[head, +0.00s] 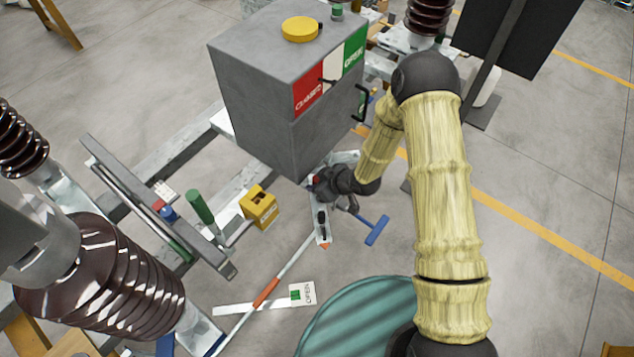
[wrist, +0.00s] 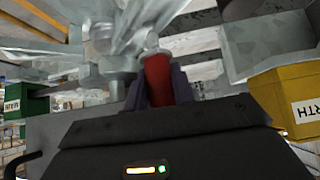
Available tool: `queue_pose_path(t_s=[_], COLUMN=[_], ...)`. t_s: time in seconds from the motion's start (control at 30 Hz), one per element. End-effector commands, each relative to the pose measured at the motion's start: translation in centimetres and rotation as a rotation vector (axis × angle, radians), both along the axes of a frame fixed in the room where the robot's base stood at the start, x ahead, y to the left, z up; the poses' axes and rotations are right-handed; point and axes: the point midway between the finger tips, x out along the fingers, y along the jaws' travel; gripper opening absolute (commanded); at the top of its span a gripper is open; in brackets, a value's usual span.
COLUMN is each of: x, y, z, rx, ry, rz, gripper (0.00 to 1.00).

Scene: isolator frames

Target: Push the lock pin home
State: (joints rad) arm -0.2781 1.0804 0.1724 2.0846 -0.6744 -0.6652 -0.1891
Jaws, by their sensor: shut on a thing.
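My gripper (wrist: 158,85) is shut on a red pin (wrist: 157,72), seen in the wrist view with a dark finger on each side of it. The pin's pale tip points at grey metal fittings (wrist: 120,65). How deep the pin sits in them cannot be told. In the head view my gripper (head: 318,184) is small and dark, by the lower corner of the grey cabinet (head: 260,110). A speck of red shows there, and my wrist hides most of the pin. A pale metal bar with a black grip (head: 321,219) hangs just below.
The cabinet has a red CLOSED label (head: 308,92) and a green OPEN label (head: 354,52). A yellow box (head: 258,206) and a blue T-handle (head: 377,230) are near my gripper. Brown ribbed insulators (head: 100,275) stand at left.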

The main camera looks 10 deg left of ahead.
Motion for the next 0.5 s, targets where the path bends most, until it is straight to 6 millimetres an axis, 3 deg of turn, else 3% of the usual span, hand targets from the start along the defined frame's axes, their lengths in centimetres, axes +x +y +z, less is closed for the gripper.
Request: queue_pose_path(t_s=[0.5], x=[-0.04], y=[0.11], z=[-1.17], rx=[0.000], ry=[-0.001], rz=[0.002], gripper=[0.00])
